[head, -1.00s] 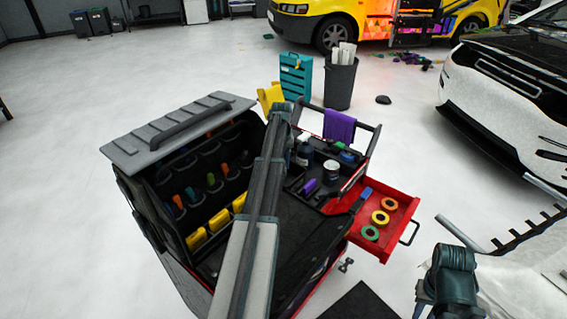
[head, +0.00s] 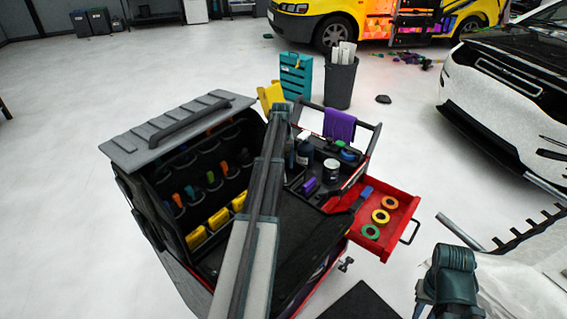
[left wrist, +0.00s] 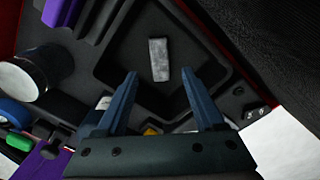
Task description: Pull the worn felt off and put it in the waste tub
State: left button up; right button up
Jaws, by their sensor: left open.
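My left gripper (left wrist: 158,80) is open and empty in the left wrist view, with its two dark blue fingers apart. A small grey-white worn strip (left wrist: 158,60), which looks like the felt, lies in a black recessed tray (left wrist: 205,65) beyond and between the fingertips, touching neither. I cannot tell whether it is fixed to anything. In the head view my left arm reaches over the cart and hides the gripper and the strip. A dark grey bin (head: 340,85) holding white rolls stands behind the cart; I cannot tell whether it is the waste tub.
The tool cart (head: 290,240) has an open red drawer (head: 402,210) with tape rolls. A purple cloth (head: 339,125) hangs on its rail. A white jar (left wrist: 22,78) and a purple tool (left wrist: 60,10) sit left of the recess. Floor on the left is clear.

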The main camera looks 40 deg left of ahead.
pick_arm(q)
jog(key=shift+r, duration=0.1)
notch_tip(320, 180, up, 9)
jog(key=p, duration=1)
jog(key=w+d+r+m, duration=0.1)
jog(key=d+m, duration=0.2)
jog(key=d, duration=1.2)
jog(key=w+d+m+p, duration=0.1)
jog(key=d+m, duration=0.2)
jog(key=d, duration=1.3)
jog(key=shift+w+r, duration=0.3)
jog(key=shift+r, duration=0.05)
jog(key=s+d+m, duration=0.3)
jog(key=s+d, duration=0.6)
jog(key=s, duration=0.4)
jog(key=s+d+m+y, duration=0.1)
jog(key=s+d+m, duration=0.2)
jog(key=s+d, duration=0.7)
jog(key=s, duration=0.3)
jog(key=shift+s+m, duration=0.15)
jog(key=shift+m, duration=0.15)
